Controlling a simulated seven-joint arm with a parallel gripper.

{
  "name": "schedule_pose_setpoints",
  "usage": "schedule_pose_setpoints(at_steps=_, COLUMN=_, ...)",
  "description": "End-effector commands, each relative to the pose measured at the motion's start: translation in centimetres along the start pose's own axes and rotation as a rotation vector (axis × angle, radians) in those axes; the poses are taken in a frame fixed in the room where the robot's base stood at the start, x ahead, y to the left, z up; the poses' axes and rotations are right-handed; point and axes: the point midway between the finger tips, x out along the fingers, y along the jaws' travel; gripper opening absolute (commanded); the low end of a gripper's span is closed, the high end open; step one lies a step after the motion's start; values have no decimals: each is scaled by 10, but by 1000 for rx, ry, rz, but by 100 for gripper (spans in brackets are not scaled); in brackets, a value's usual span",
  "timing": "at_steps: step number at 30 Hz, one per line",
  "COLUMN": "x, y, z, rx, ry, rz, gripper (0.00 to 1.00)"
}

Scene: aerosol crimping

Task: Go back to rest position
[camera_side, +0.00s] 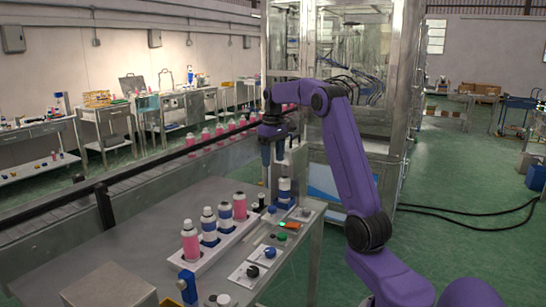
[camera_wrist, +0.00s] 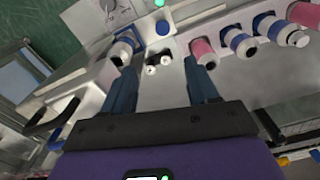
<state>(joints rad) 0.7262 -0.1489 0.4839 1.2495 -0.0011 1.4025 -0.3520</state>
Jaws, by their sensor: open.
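My gripper (camera_side: 264,172) hangs from the purple arm over the back right part of the work table, with its fingers pointing down. In the wrist view its two blue fingers (camera_wrist: 160,80) are apart, with nothing between them. A white and blue can (camera_side: 284,190) stands in the crimping station just right of the fingers in the side view. A white rack (camera_side: 195,264) on the table holds pink bottles and blue-and-white bottles in a row. The gripper is behind and above this rack, apart from it.
A conveyor (camera_side: 60,210) with a dark rail runs along the table's left and carries several pink bottles. A glass and metal machine cabinet (camera_side: 345,130) stands behind the arm. A control panel with knobs (camera_side: 270,252) lies at the table's right edge. A grey box (camera_side: 108,286) sits front left.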

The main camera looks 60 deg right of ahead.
Motion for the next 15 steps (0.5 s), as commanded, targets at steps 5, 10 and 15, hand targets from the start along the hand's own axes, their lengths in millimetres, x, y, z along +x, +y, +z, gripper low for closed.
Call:
schedule_pose_setpoints(at_steps=5, x=0, y=0, z=0, rx=0, ry=0, rz=0, gripper=59)
schedule_pose_setpoints(at_steps=10, x=0, y=0, z=0, rx=0, ry=0, rz=0, gripper=59)
schedule_pose_setpoints(at_steps=15, x=0, y=-9, z=-1, rx=-17, ry=1, rz=0, gripper=59)
